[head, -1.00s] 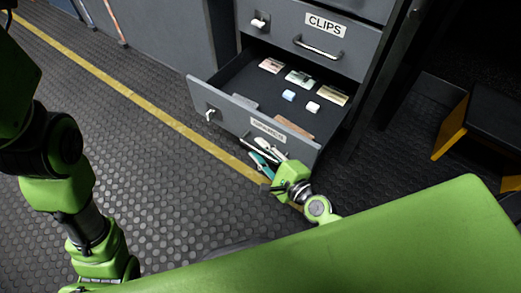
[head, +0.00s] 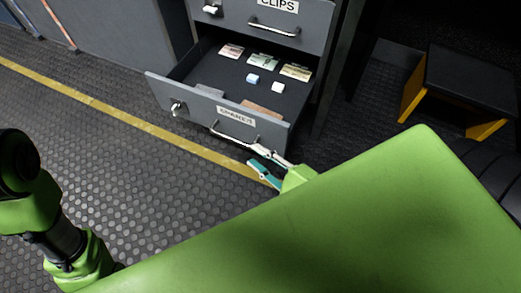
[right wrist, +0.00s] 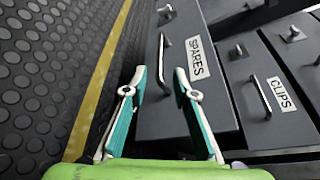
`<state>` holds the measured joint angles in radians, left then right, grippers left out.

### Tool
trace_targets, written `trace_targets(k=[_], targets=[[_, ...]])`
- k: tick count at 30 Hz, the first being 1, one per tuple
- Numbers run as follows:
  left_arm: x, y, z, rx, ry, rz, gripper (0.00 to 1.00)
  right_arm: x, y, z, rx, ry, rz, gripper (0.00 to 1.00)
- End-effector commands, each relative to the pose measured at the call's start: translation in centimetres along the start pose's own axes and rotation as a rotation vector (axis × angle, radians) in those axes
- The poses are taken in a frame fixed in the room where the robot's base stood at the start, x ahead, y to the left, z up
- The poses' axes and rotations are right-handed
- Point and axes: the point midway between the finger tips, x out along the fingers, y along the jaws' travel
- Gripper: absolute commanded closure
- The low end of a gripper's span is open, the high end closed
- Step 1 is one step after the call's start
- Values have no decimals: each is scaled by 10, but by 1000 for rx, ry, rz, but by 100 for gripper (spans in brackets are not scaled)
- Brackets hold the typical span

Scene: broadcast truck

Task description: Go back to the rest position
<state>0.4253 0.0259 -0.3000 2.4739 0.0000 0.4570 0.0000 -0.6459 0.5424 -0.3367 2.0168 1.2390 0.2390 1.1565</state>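My right gripper (head: 260,160) is at the front of the open SPARES drawer, just outside the right end of its handle (head: 232,136). Its teal and white fingers are apart and empty. In the right wrist view the right gripper (right wrist: 160,72) is also open, and the drawer handle (right wrist: 162,66) shows between the fingertips in the picture, not clasped. The drawer front (head: 270,133) stands pulled out from the grey cabinet. My left arm is at the left edge of the head view; its gripper is out of view.
Pink (head: 231,51), green (head: 263,61) and beige (head: 296,71) packs and small blue (head: 252,78) and white (head: 278,87) blocks lie in the drawer. The CLIPS drawer (head: 285,22) above is shut. A black-and-yellow step (head: 465,85) stands right. Floor at left is clear.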

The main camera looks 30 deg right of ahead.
Motion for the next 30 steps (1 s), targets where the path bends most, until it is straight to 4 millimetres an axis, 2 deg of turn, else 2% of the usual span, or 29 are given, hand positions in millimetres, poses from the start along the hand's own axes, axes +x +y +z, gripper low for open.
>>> trace_targets(k=[18, 21, 23, 26, 29, 30], targets=[[0, 0, 0, 0, 1, 0, 54, -5, 0, 0, 0, -1, -1, 74], [0, 0, 2, 0, -6, -1, 54, -4, -7, 4, -17, -4, -16, 74], [0, -2, 5, -2, -17, -5, 54, -1, -21, 12, -55, -10, -48, 74], [-3, -4, 13, -6, -48, -16, 54, 3, -65, 37, -189, -23, -156, 74], [-9, -8, 22, -11, -92, -32, 54, 3, -129, 74, -390, -21, -324, 74], [-12, -9, 26, -14, -110, -40, 54, 1, -156, 89, -477, -11, -400, 74]])
